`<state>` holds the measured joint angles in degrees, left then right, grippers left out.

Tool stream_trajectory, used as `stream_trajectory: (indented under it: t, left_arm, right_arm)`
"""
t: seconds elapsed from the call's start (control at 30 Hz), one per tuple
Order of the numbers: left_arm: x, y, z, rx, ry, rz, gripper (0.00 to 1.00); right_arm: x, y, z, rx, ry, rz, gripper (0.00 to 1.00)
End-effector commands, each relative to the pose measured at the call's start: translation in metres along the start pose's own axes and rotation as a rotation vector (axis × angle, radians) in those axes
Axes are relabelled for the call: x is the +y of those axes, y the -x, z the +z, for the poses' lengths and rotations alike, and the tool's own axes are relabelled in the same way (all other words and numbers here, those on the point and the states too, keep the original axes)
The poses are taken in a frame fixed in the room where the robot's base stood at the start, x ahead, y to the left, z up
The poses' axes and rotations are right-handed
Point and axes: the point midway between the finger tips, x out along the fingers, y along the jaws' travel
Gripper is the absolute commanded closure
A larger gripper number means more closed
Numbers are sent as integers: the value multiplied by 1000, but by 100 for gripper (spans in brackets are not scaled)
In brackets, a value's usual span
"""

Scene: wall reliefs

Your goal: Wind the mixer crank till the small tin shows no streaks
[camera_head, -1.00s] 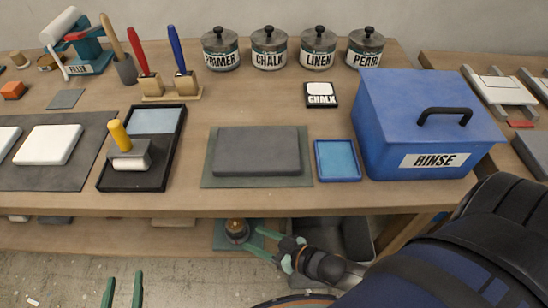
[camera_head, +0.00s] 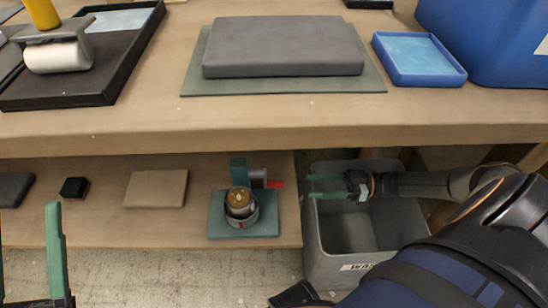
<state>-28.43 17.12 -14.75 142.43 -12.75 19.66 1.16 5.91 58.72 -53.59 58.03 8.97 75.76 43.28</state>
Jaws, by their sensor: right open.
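The mixer stands on the lower shelf, with a teal base (camera_head: 216,228), a teal post (camera_head: 238,172) and a small tin (camera_head: 240,208) on it. The tin's top looks brown-gold; streaks are too small to tell. The crank's red handle (camera_head: 275,184) sticks out to the right behind the tin. My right gripper (camera_head: 312,187) is open and empty, just right of the red handle, fingers pointing left at it with a small gap. My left gripper (camera_head: 28,215) is open and empty at the lower left, partly cut off by the picture's edge.
A grey bin (camera_head: 322,262) stands right of the shelf, under my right forearm. The tabletop edge (camera_head: 200,133) overhangs above. A tan block (camera_head: 157,188) and a small black block (camera_head: 74,187) lie left on the shelf. A grey slab (camera_head: 280,45) and blue tray (camera_head: 418,60) are above.

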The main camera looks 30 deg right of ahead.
Motion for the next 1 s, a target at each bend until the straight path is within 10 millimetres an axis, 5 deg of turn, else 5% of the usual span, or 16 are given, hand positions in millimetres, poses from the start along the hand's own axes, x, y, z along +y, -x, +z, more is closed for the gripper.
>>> stream_trajectory:
  t: [0.27,0.73,1.0]
  left_arm:
    - [6,8,-7,65,-14,8,43]
    - [10,14,1,57,-20,11,43]
    - [12,16,5,55,-24,13,43]
  right_arm:
    - [9,12,2,2,-2,-30,43]
    - [6,-77,3,4,-1,-31,43]
    - [6,-104,2,1,-1,-28,43]
